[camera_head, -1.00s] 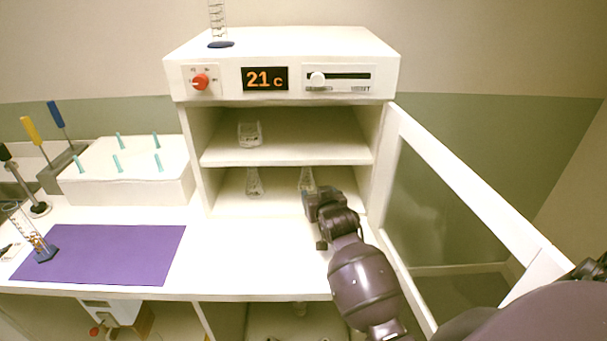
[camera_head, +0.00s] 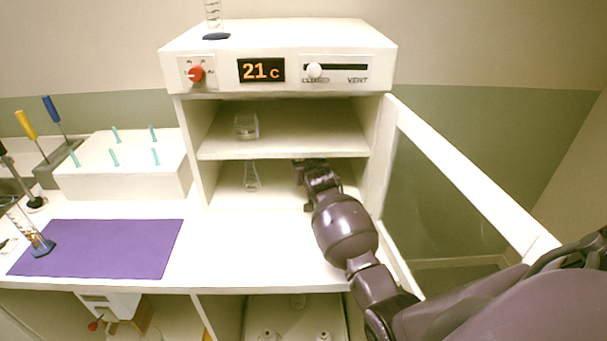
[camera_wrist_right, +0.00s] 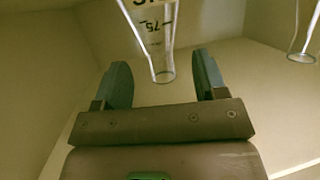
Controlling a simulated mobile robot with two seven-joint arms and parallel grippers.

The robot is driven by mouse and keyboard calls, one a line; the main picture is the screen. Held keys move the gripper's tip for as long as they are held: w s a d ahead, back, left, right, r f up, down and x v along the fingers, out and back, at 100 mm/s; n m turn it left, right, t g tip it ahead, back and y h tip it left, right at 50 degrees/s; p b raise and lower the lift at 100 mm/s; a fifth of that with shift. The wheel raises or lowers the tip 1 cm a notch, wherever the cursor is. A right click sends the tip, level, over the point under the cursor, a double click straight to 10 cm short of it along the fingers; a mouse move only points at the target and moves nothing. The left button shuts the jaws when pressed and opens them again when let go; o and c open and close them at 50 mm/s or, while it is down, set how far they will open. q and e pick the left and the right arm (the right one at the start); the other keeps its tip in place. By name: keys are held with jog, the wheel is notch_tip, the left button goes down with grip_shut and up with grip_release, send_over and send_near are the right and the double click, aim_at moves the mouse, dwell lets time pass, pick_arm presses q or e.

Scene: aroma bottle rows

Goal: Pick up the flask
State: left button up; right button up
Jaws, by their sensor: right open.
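My right gripper (camera_head: 307,172) is inside the lower compartment of the white oven-like cabinet, at the right. In the right wrist view its two fingers (camera_wrist_right: 162,68) are open. A clear graduated flask (camera_wrist_right: 150,30) with a "75" mark shows there, its narrow end between the fingertips with a gap on both sides. In the head view this flask is hidden behind my gripper. A second clear flask (camera_head: 251,177) stands to the left on the lower shelf; a glass piece at the wrist view's right edge (camera_wrist_right: 303,50) may be it. My left gripper is not in view.
The cabinet (camera_head: 280,50) reads 21 c. A glass beaker (camera_head: 246,126) sits on its upper shelf. Its open glazed door (camera_head: 470,185) stands at the right, close to my arm.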

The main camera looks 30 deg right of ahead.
jog(key=shift+x, duration=0.85)
jog(key=shift+r, duration=0.1)
grip_shut()
